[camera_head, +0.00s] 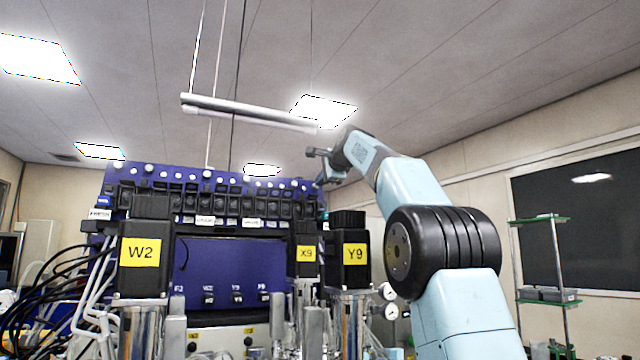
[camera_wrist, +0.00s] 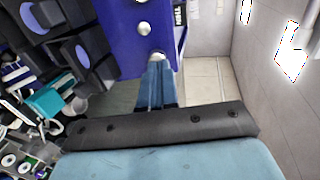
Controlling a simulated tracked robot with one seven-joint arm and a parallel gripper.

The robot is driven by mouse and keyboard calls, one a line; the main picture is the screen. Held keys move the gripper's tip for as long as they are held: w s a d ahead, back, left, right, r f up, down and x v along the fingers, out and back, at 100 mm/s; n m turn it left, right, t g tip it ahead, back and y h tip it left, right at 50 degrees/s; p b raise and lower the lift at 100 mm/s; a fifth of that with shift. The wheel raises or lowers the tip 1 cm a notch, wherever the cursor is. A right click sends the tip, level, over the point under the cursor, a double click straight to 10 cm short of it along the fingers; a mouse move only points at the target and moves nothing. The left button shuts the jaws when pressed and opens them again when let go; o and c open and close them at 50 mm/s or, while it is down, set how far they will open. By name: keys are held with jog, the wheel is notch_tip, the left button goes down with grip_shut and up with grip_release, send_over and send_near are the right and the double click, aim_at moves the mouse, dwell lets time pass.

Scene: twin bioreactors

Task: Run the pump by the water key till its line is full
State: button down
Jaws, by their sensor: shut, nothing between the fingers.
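A blue control panel (camera_head: 206,182) stands at the centre of the head view, with a row of black pump units (camera_head: 215,205) and small white round knobs along its top. The small labels are too small to read, so I cannot tell which key is the water key. My gripper (camera_head: 319,184) is at the panel's top right corner. In the wrist view my gripper (camera_wrist: 157,66) is shut and empty, its blue fingertips at or very close to a white knob (camera_wrist: 157,57) on the blue panel (camera_wrist: 146,20). I cannot tell whether they touch. The pump's line and its filling cannot be made out.
Black motor heads marked W2 (camera_head: 141,254), X9 (camera_head: 306,254) and Y9 (camera_head: 355,254) stand in front of the panel. Black cables (camera_head: 45,295) hang at the left. A green-shelved rack (camera_head: 546,298) stands at the right. A metal bar (camera_head: 245,112) hangs overhead.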

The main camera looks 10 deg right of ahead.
jog(key=shift+s+d+r, duration=0.15)
jog(key=shift+s, duration=0.4)
jog(key=v, duration=0.6)
dwell(0.8)
